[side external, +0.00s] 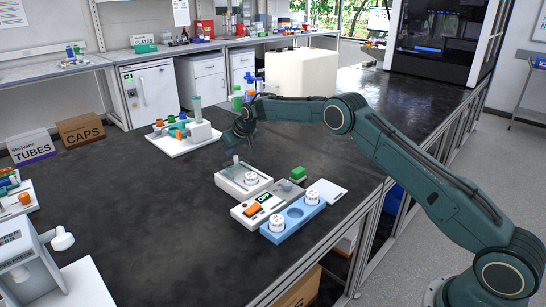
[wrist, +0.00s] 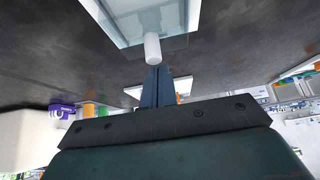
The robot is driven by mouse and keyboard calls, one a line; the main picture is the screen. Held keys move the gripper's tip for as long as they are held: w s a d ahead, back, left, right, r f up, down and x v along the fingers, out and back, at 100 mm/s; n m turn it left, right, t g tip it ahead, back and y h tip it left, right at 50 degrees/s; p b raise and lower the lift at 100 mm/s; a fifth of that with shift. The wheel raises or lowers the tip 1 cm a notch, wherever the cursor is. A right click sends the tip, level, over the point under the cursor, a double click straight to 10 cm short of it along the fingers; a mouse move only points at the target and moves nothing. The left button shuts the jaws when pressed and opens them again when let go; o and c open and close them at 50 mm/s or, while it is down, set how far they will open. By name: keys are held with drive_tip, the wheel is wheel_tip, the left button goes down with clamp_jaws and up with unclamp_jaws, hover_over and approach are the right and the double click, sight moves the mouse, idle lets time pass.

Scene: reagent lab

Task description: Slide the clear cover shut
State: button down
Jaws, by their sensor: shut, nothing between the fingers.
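A white tray-like box (side external: 232,188) stands on the dark bench, with a white labelled jar (side external: 251,179) at its right end. The clear cover (wrist: 172,47) is a see-through pane with an upright white knob (wrist: 152,46); the knob also shows in the side view (side external: 236,160). In the wrist view the pane reaches past the edge of the box (wrist: 192,12). How far it covers the box is hard to tell. My gripper (wrist: 157,72) is shut and empty, its fingertips close to the knob; contact cannot be told.
A white rack with colored caps (side external: 178,144) stands behind. The bench's left middle is clear.

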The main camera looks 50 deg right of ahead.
sight(233, 161)
drive_tip(key=shift+f, duration=1.1)
drive_tip(key=shift+s+f, duration=0.2)
drive_tip(key=shift+f, duration=0.35)
drive_tip(key=shift+s, duration=0.1)
drive_tip(key=shift+w, duration=0.2)
drive_tip(key=shift+w+f, duration=0.1)
drive_tip(key=shift+w, duration=0.3)
drive_tip(key=shift+w+r, duration=0.15)
drive_tip(key=shift+r, duration=0.1)
drive_tip(key=shift+r, duration=0.1)
drive_tip(key=shift+r, duration=3.55)
